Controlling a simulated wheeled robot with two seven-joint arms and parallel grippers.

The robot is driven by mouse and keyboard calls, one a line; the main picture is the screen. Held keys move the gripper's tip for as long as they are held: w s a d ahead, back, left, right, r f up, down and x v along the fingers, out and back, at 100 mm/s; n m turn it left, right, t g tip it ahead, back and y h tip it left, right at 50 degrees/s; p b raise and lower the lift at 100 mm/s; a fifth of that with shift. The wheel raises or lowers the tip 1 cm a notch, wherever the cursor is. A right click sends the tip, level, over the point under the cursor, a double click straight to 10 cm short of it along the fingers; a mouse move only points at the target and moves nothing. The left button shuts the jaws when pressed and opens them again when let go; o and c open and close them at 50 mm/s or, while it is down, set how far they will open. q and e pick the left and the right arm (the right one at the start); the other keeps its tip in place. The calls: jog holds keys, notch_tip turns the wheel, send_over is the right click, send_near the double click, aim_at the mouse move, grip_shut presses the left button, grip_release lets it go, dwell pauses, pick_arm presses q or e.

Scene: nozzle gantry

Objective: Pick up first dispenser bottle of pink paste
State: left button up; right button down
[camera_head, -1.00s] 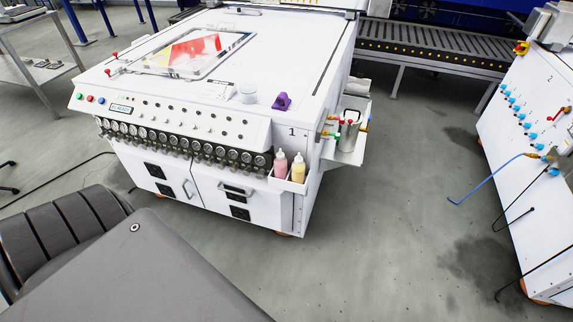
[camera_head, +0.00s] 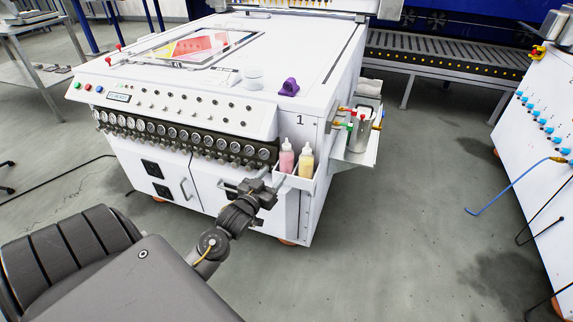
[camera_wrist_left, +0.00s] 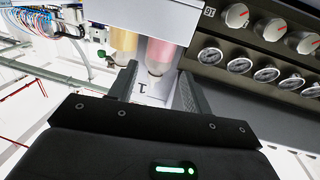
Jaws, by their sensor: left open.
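The dispenser bottle of pink paste (camera_head: 287,162) stands upright, white nozzle up, in a white holder (camera_head: 292,182) on the front right corner of the machine. A bottle of yellow paste (camera_head: 306,166) stands beside it on the right. My left gripper (camera_head: 268,182) is open and empty, just in front and to the left of the holder. In the left wrist view, which looks upside down, the pink bottle (camera_wrist_left: 161,56) shows between and beyond the open fingers (camera_wrist_left: 158,72). The yellow bottle (camera_wrist_left: 123,42) is beside it. My right gripper is not in view.
The white machine (camera_head: 240,110) has a row of gauges (camera_head: 185,137) left of the holder. A side shelf (camera_head: 352,155) with a metal container and fittings sticks out on the right. A purple object (camera_head: 289,87) lies on top. The floor to the right is clear.

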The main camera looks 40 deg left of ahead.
aim_at(283, 163)
pick_arm(q)
jog(key=w, duration=0.4)
jog(key=shift+a, duration=0.35)
jog(key=shift+w+a+b, duration=0.15)
jog(key=shift+w+a, duration=0.05)
jog(key=shift+w, duration=0.65)
jog(key=shift+w+a+b, duration=0.15)
jog(key=shift+w+b, duration=0.05)
jog(key=shift+w, duration=0.65)
jog(key=shift+w+a+b, duration=0.15)
jog(key=shift+w+a, duration=0.05)
jog(key=shift+w, duration=1)
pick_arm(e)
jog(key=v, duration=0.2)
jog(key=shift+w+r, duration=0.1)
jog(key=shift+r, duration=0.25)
pick_arm(q)
jog(key=c, duration=0.4)
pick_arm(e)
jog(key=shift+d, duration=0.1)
